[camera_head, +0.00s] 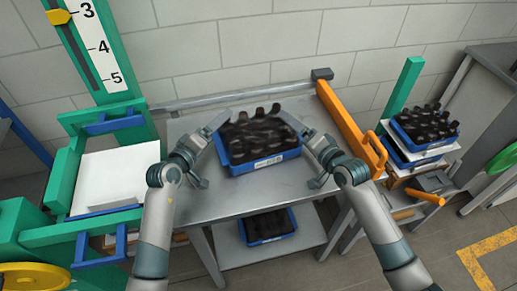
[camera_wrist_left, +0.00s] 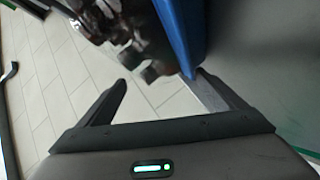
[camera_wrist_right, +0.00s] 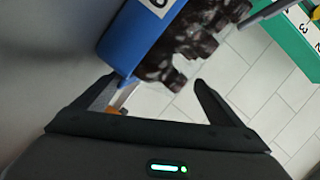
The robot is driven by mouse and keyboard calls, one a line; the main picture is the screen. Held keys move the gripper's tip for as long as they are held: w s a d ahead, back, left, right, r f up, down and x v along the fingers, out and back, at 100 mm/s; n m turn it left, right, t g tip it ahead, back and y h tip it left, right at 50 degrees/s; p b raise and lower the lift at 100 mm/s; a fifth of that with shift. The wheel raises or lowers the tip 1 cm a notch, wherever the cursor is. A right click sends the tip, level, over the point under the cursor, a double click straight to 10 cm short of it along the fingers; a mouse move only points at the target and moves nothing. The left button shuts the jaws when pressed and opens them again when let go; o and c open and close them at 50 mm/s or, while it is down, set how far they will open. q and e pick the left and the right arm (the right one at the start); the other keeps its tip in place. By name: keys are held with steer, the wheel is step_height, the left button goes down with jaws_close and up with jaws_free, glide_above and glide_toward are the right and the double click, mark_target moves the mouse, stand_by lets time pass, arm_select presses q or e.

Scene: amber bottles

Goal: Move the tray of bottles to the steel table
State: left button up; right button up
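A blue tray (camera_head: 262,163) of dark amber bottles (camera_head: 262,137) is at the middle of the steel table (camera_head: 218,203), towards its back; the bottles look blurred. My left gripper (camera_head: 212,135) is at the tray's left side and my right gripper (camera_head: 298,133) at its right side. In the left wrist view the fingers (camera_wrist_left: 162,82) are spread, with the tray's blue wall (camera_wrist_left: 182,25) close to the right-hand finger. In the right wrist view the fingers (camera_wrist_right: 150,85) are also spread, with the tray wall (camera_wrist_right: 128,40) near the left-hand finger. I cannot tell whether either finger touches it.
Another blue tray of bottles (camera_head: 268,238) sits on the table's lower shelf. At the right, a stack of blue trays (camera_head: 400,158) with bottles stands beside an orange rail (camera_head: 345,125). A green frame with a height scale (camera_head: 103,48) and a white platform (camera_head: 110,180) stands left.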

arm_select(q)
steer(key=shift+a, duration=0.2)
arm_select(e)
steer(key=shift+d+r, duration=0.15)
steer(key=shift+r, duration=0.05)
steer(key=shift+w, duration=0.1)
arm_select(q)
steer(key=shift+s+a, duration=0.15)
steer(key=shift+s, duration=0.1)
arm_select(e)
steer(key=shift+d, duration=0.35)
arm_select(q)
steer(key=v, duration=0.7)
steer(key=shift+s, duration=0.25)
arm_select(e)
steer(key=shift+a, duration=0.2)
steer(key=v, duration=1.2)
